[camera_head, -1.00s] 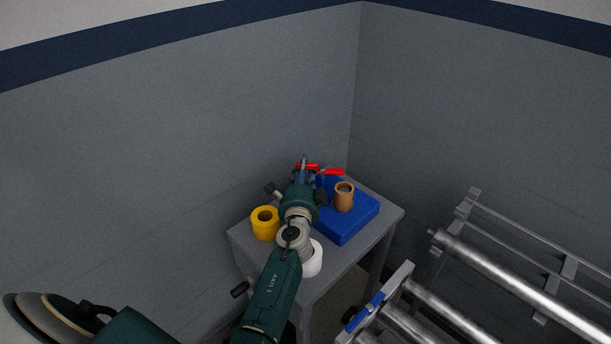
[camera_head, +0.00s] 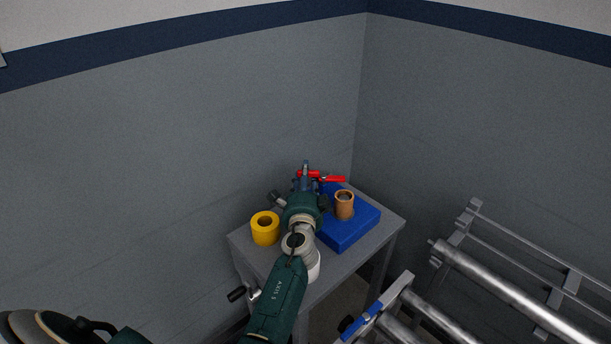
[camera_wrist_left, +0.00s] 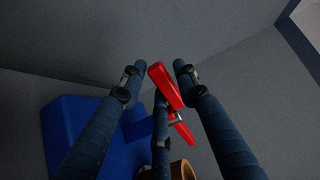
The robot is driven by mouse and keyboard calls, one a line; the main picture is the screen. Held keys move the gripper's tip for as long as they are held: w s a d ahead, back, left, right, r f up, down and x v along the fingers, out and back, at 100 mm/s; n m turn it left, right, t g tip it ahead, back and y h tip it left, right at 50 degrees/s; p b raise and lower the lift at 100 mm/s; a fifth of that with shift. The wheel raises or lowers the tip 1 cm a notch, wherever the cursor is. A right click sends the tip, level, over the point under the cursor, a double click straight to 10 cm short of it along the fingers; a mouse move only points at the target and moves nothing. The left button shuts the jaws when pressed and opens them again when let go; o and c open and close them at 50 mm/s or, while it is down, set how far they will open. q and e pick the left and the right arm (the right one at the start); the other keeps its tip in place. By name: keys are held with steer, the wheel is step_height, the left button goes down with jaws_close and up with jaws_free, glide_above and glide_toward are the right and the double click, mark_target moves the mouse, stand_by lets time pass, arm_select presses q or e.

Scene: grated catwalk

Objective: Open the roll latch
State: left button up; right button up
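A red handle (camera_head: 331,179), seen as two red pieces, shows at the back of the grey table, behind the blue block (camera_head: 349,232). My left gripper (camera_head: 305,171) reaches over the table to it. In the left wrist view the red handle (camera_wrist_left: 165,86) lies between the spread dark-blue fingers of the left gripper (camera_wrist_left: 160,67); I cannot tell whether any finger touches it. The gripper is open. On the metal roller stand (camera_head: 405,280) at the lower right is a blue part (camera_head: 367,313) with a black knob. My right gripper is not in view.
On the grey table (camera_head: 387,229) stand a yellow ring (camera_head: 265,228), a white roll (camera_head: 314,268) partly behind my arm, and a brown cylinder (camera_head: 344,205) on the blue block. Grey walls (camera_head: 180,160) meet close behind the table. Long metal rollers (camera_head: 500,283) fill the lower right.

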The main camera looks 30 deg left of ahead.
arm_select(q)
steer(key=shift+s, duration=0.1)
steer(key=v, duration=0.7)
steer(key=shift+s+d, duration=0.15)
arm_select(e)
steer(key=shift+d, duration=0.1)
